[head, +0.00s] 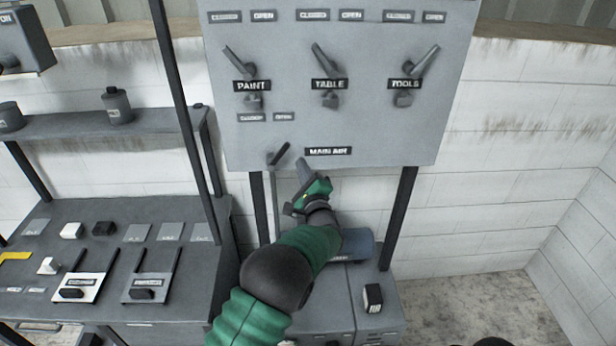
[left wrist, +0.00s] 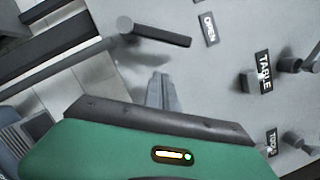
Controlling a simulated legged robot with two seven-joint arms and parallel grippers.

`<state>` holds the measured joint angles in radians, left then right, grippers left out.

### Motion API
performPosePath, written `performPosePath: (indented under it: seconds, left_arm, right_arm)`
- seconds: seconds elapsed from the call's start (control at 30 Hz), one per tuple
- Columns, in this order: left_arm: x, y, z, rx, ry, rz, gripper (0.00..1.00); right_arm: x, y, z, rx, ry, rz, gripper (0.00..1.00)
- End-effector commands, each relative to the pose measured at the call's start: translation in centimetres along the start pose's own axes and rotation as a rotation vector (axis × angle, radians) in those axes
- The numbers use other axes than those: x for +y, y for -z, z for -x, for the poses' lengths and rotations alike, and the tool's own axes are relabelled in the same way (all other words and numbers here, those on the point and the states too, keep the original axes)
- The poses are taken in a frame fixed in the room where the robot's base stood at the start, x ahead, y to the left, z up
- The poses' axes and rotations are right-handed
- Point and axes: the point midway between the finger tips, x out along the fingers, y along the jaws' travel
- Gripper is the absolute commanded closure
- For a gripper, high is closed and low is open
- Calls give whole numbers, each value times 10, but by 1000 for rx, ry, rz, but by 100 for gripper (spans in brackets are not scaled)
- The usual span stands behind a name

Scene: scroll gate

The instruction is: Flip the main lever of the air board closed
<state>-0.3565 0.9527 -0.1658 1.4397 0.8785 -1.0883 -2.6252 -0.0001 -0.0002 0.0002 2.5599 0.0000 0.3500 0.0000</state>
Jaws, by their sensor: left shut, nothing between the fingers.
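The grey air board (head: 440,100) stands at the centre of the head view. Its main lever (head: 280,154) is a short dark handle at the lower left, beside the MAIN AIR label (head: 328,151). It tilts up and right, toward the small OPEN label (head: 283,117). In the left wrist view the lever (left wrist: 158,34) is a dark bar near the OPEN label (left wrist: 208,28). My left gripper (head: 303,165) is shut and empty, just right of the lever and apart from it. Its fingers show in the left wrist view (left wrist: 161,92). My right gripper is not in view.
Three upper levers, paint (head: 240,62), table (head: 325,60) and tools (head: 423,62), are on the board. A grey cabinet (head: 380,325) stands below. A workbench (head: 190,285) with small items and a shelf (head: 150,125) are at left. Floor at right is clear.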

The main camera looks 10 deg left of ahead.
Motion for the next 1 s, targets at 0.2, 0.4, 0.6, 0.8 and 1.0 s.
performPosePath:
  seconds: [0.2, 0.4, 0.6, 0.8, 1.0]
  left_arm:
    - [-2, -32, -13, 0, -2, -1, 100]
    - [0, -38, -14, 2, -1, 0, 100]
    - [1, -38, -14, 1, -1, 0, 100]
    - [0, -39, -15, 1, -3, 11, 100]
    - [-2, -42, -15, 0, -13, 51, 100]
  right_arm:
    - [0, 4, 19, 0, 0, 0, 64]
    - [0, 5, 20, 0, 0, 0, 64]
    - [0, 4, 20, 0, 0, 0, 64]
    - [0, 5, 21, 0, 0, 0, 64]
    - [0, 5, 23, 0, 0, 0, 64]
